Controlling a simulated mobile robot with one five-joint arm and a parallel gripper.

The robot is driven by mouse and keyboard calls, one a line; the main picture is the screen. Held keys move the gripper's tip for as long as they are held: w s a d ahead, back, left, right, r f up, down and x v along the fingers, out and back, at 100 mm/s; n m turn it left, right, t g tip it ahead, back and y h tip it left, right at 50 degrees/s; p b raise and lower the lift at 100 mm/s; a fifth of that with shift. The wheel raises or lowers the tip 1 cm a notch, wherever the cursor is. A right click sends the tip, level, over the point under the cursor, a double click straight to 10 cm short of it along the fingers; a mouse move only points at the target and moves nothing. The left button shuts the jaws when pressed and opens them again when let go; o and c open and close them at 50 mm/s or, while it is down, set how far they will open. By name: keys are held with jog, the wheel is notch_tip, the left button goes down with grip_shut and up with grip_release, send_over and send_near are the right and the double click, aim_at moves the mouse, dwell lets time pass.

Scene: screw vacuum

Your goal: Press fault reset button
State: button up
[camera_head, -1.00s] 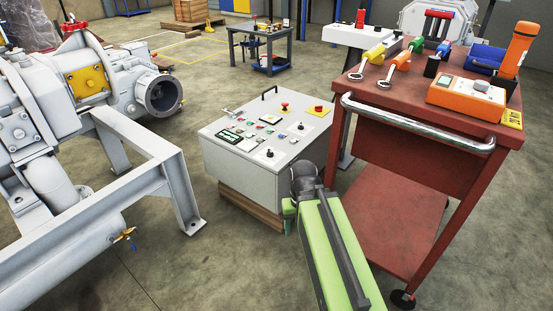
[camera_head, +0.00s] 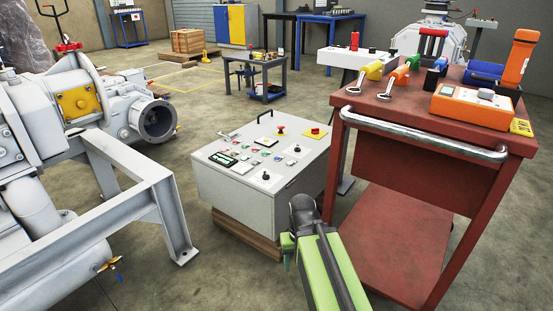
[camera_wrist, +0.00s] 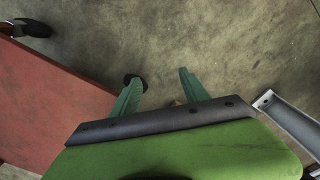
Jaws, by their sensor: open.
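The grey control box (camera_head: 262,165) stands on a wooden block in the middle of the head view. The labels are too small to read, so I cannot tell which is the fault reset button. My gripper (camera_head: 287,250) is low beside the box's near right side, apart from the panel. In the wrist view my gripper (camera_wrist: 158,85) has its two green fingers spread and empty above bare floor.
A red tool cart (camera_head: 425,150) with wrenches and an orange meter stands close on the right. Grey vacuum machinery and its frame (camera_head: 160,200) fill the left. A small blue table (camera_head: 255,80) is behind the box. Concrete floor lies between them.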

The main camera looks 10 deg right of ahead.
grip_shut()
jog(key=shift+d+r, duration=0.1)
dwell(1.4)
